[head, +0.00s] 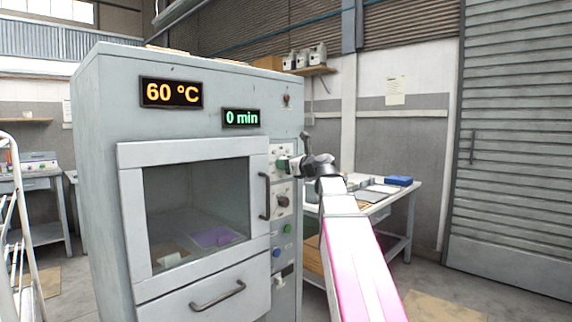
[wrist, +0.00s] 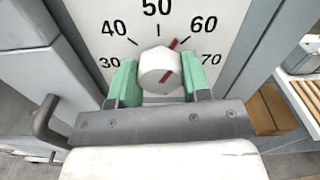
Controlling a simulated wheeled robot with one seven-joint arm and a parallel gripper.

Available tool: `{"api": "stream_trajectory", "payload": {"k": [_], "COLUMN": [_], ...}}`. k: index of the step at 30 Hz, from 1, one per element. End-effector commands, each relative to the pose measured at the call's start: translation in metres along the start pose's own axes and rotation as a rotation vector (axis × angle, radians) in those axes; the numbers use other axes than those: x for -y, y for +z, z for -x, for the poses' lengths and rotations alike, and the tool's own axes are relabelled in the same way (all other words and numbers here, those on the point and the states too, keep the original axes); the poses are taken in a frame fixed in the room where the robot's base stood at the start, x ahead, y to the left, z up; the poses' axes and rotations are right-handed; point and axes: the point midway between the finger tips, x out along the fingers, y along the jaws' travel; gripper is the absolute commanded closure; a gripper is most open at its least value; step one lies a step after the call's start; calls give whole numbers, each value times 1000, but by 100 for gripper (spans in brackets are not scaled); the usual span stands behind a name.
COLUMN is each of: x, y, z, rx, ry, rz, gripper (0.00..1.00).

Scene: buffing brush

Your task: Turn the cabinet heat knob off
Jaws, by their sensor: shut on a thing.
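The grey cabinet (head: 90,200) stands at the centre left in the head view. Its amber display (head: 171,93) reads 60 °C and its green display (head: 241,118) reads 0 min. My gripper (head: 288,163) reaches the upper part of the control panel on the cabinet's right side. In the wrist view the white heat knob (wrist: 160,70) sits between the green fingertips of my gripper (wrist: 160,85), which are shut on it. A red mark on the knob points up and right, toward 60. The dial shows 30 to 70; no off label is in view.
A second knob (head: 283,200) and coloured buttons sit lower on the panel. The door handle (head: 264,196) is just left of the panel and shows in the wrist view (wrist: 46,120). A workbench (head: 385,197) stands behind my arm to the right.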

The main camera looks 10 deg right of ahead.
Motion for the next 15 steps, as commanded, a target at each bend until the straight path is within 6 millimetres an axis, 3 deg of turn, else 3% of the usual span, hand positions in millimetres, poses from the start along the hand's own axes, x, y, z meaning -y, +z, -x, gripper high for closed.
{"api": "stream_trajectory", "payload": {"k": [15], "x": [-1], "y": [0], "z": [0], "rx": [0], "ry": [0], "rz": [488], "gripper": [80]}}
